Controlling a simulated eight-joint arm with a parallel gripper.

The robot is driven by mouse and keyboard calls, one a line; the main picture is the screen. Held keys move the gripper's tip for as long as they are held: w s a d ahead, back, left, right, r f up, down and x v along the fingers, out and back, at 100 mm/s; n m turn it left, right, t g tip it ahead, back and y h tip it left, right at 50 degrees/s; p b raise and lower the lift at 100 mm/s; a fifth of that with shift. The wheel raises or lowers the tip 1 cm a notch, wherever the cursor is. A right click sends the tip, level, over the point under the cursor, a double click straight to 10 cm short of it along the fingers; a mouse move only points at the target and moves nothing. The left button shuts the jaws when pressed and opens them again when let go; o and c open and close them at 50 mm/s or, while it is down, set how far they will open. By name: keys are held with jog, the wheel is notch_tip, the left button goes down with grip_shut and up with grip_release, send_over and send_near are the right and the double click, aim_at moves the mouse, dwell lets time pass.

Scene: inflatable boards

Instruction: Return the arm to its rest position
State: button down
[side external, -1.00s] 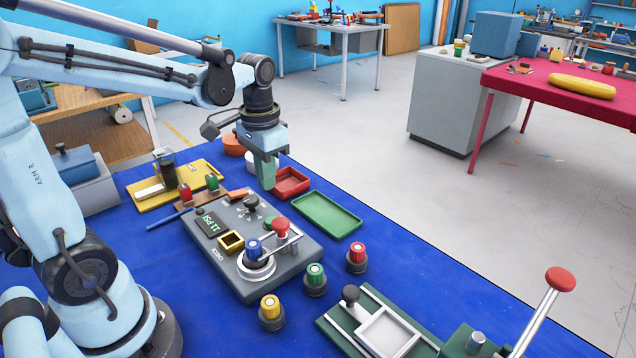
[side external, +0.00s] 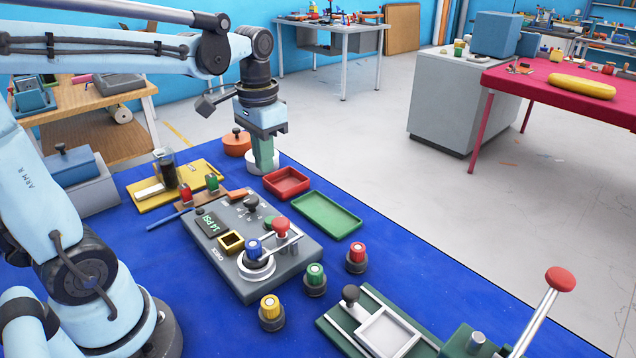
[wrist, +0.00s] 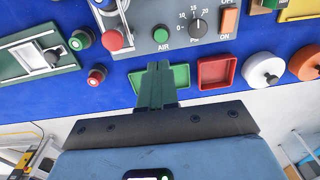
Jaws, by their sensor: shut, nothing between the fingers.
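My gripper (side external: 264,152) points down above the far edge of the blue table in the side external view. Its green fingers are together with nothing between them. They appear just left of the red tray (side external: 287,183). In the wrist view the shut fingers (wrist: 157,80) overlap the green tray (wrist: 172,78) in the picture, and the red tray (wrist: 217,72) lies to their right. My arm reaches across from the left, clear of the objects below.
A green fixture (side external: 385,325) is at the front right. A white-topped round pot is behind my fingers.

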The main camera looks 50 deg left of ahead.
jog(key=s+d+t, duration=0.1)
jog(key=d+t, duration=0.1)
jog(key=s+d+f+t, duration=0.1)
jog(key=d, duration=0.1)
jog(key=d+f+t, duration=0.1)
jog(key=d+t, duration=0.1)
jog(key=shift+s+d+f+t, duration=0.2)
jog(key=shift+s+t, duration=0.1)
jog(key=shift+s, duration=0.1)
jog(key=shift+s+d+f+t, duration=0.2)
jog(key=shift+d+f+t, duration=0.15)
jog(key=shift+d+t, duration=0.3)
jog(key=c, duration=1.8)
grip_release()
jog(key=shift+a, duration=0.1)
